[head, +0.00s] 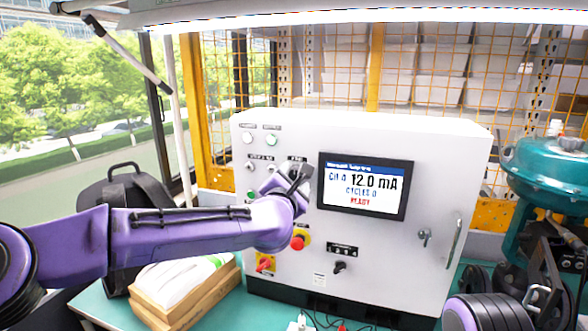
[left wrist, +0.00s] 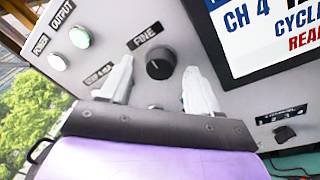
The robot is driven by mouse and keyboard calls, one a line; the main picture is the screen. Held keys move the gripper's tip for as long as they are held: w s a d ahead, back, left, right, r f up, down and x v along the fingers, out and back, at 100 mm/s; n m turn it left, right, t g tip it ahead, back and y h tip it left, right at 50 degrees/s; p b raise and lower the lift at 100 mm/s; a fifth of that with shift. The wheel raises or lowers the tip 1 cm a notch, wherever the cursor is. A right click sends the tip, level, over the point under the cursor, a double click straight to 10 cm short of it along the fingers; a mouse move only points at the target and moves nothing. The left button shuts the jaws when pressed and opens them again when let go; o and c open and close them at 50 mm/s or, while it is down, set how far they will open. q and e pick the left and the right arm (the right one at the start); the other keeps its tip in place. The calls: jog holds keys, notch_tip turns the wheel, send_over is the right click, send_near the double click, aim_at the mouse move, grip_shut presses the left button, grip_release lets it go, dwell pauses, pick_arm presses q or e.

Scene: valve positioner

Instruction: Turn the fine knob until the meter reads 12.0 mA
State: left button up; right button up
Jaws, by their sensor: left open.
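The meter screen (head: 364,185) on the white cabinet reads 12.0 mA, with READY in red below; it is partly cut off in the left wrist view (left wrist: 275,35). The fine knob (left wrist: 160,63) is round and black, under the FINE label. My left gripper (head: 298,172) is at the panel, left of the screen, and hides the knob in the head view. In the left wrist view, my left gripper's (left wrist: 157,80) two pale fingers are open, one on each side of the knob, with visible gaps. My right arm (head: 490,312) shows at the lower right; its gripper's jaws are unclear.
A red emergency button (head: 298,242), a red switch (head: 265,263) and a black selector (head: 339,267) sit lower on the panel. A green lamp (left wrist: 80,37) is at the upper left. A teal valve actuator (head: 548,170) stands right of the cabinet (head: 410,265). A wooden tray (head: 180,312) lies left.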

pick_arm(q)
jog(key=shift+w+d+r, duration=0.1)
jog(key=shift+w+d, duration=0.05)
jog(key=shift+w, duration=0.3)
jog(key=shift+w+f, duration=0.2)
jog(key=shift+w, duration=0.1)
jog(key=c, duration=1)
jog(key=shift+c, duration=0.2)
jog(key=shift+m, duration=0.3)
jog(key=m+b, duration=0.1)
jog(key=m, duration=0.1)
jog(key=shift+f+m, duration=0.1)
jog(key=shift+m, duration=0.3)
jog(key=shift+m+t+b, duration=0.4)
jog(key=shift+m+b, duration=0.1)
jog(key=shift+m, duration=1.8)
